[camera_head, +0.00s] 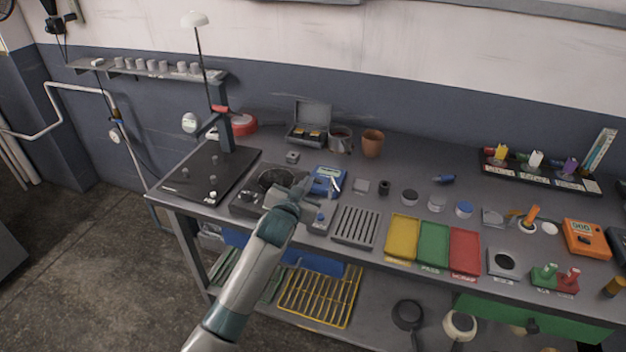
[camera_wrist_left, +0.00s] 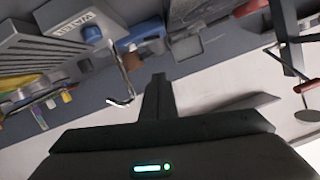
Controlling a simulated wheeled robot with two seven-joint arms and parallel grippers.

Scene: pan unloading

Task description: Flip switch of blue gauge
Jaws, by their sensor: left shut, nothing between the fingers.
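The blue gauge (camera_head: 328,180) sits on the workbench, with a small display on its upper face; its switch is too small to make out. My left gripper (camera_head: 306,190) reaches over the bench and is shut and empty, just left of and in front of the gauge in the head view. In the left wrist view the shut fingers (camera_wrist_left: 158,90) point toward the bench items, and a blue body (camera_wrist_left: 140,38), likely the gauge, is close beyond them. I cannot tell whether the fingers touch it. My right gripper is not in view.
A dark burner unit (camera_head: 243,203) stands left of the gripper and a slotted grey block (camera_head: 357,227) right of it. Yellow (camera_head: 403,238), green (camera_head: 433,244) and red (camera_head: 465,250) trays lie further right. A brown cup (camera_head: 372,143) and open case (camera_head: 311,122) stand behind.

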